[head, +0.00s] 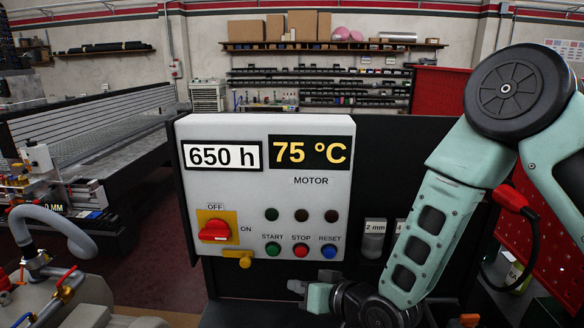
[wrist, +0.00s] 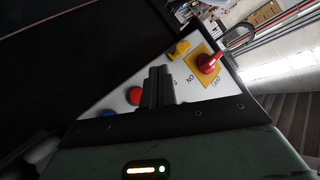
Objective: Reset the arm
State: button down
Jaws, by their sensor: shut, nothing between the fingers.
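My arm (head: 428,225) comes down from the upper right in the head view and bends left at the bottom. My gripper (head: 297,287) shows small just below the control panel's lower edge, under the button row. In the wrist view the fingers of my gripper (wrist: 158,75) are together with nothing between them. They stand in front of the white control panel (wrist: 126,93), covering part of its button row. Whether they touch the panel cannot be told.
The panel has a red rotary switch (head: 214,231) on a yellow plate, a yellow lever (head: 239,258), and green START (head: 272,250), red STOP (head: 301,251) and blue RESET (head: 329,252) buttons. A grid table (head: 105,135) is at left. A hose (head: 55,222) curves at lower left.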

jog(key=s+d+r+n+g+h+b, duration=0.2)
jog(key=s+d, duration=0.5)
jog(key=s, duration=0.6)
jog(key=s+d+r+n+g+h+b, duration=0.1)
jog(key=s+d+g+h+b, duration=0.4)
jog(key=s, duration=0.8)
jog(key=shift+d+r+n+g+h, duration=0.4)
jog(key=shift+d+n+g+h, duration=0.2)
jog(key=shift+d+g+h, duration=0.5)
jog(key=shift+a, duration=0.4)
